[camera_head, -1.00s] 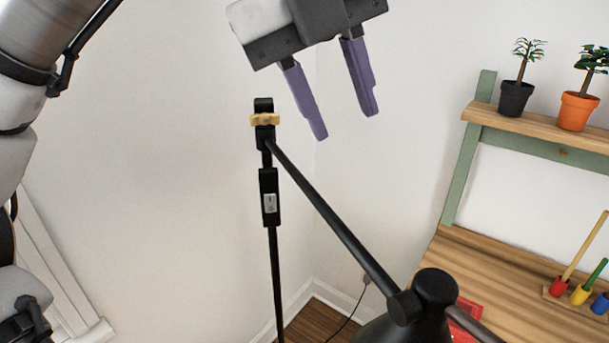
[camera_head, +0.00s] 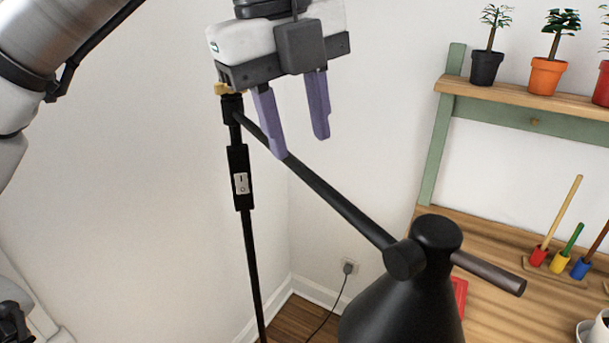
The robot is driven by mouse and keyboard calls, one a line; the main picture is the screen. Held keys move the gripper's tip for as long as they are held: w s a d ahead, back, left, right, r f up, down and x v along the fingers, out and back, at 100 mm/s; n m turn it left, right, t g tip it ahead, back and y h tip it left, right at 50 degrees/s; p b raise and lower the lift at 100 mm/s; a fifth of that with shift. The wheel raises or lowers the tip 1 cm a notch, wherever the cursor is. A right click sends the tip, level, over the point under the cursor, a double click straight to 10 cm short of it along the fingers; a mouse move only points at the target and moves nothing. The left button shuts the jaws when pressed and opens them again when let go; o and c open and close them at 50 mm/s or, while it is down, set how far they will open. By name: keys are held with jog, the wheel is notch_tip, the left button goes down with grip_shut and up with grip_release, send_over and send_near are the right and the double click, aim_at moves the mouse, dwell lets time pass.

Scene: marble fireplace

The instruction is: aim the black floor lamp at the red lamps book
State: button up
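The black floor lamp (camera_head: 345,208) stands in front of the room corner. Its upright pole carries a switch box, and its boom slants down to the right. The lamp's black shade (camera_head: 405,305) hangs at the boom's lower end, opening cut off by the bottom edge. A dark handle sticks out to the right of the shade's joint. My gripper (camera_head: 300,145) is open and empty, its two purple fingers pointing down, overlapping the upper boom in the picture. I cannot tell whether they touch it. A red flat thing (camera_head: 460,296), perhaps the red lamps book, lies on the wooden desk, mostly hidden behind the shade.
The wooden desk (camera_head: 510,268) at right holds colored pegs (camera_head: 560,255) and a white cup at the lower right edge. A green-framed shelf (camera_head: 500,93) above carries potted plants. White walls meet behind the lamp. A cord runs to a wall socket (camera_head: 348,267).

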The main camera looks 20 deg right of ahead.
aim_at(307, 170)
jog(key=shift+w+d+f, duration=0.1)
jog(key=shift+d+f, duration=0.1)
jog(key=shift+f, duration=0.85)
jog(key=shift+d+f, duration=0.2)
jog(key=shift+f, duration=0.8)
jog(key=shift+c, duration=0.4)
grip_shut()
